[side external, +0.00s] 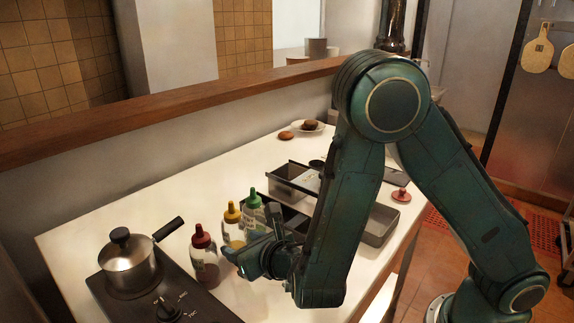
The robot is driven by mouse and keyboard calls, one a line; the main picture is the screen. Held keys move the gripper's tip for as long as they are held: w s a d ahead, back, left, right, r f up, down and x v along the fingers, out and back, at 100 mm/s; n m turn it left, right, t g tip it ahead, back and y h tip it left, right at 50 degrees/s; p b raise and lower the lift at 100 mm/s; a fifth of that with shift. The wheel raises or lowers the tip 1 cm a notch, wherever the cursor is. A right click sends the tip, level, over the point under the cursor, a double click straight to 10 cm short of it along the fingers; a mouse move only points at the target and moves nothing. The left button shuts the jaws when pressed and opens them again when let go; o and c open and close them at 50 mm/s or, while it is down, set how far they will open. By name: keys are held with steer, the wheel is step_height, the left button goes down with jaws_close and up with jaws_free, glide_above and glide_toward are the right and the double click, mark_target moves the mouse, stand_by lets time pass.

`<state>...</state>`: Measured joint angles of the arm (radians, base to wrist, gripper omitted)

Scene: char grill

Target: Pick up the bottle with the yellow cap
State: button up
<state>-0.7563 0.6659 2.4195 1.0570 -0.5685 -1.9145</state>
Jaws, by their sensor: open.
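The bottle with the yellow cap (233,232) stands upright on the white counter, in the middle of a row of three squeeze bottles. My gripper (257,246) is open and empty, low over the counter and just right of this bottle in the picture. One finger crosses in front of the bottle's lower part. Whether the gripper touches the bottle cannot be told from this view.
A red-capped bottle (206,263) stands nearer the camera, and a green-capped bottle (254,218) stands behind. A steel pot (131,268) sits on a black burner (188,308) at left. Metal trays (377,226) lie beyond my arm. The white counter's (150,205) back left is clear.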

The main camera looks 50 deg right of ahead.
mark_target(241, 243)
steer(key=shift+x, duration=1.85)
steer(key=shift+c, duration=0.3)
steer(key=c, duration=0.7)
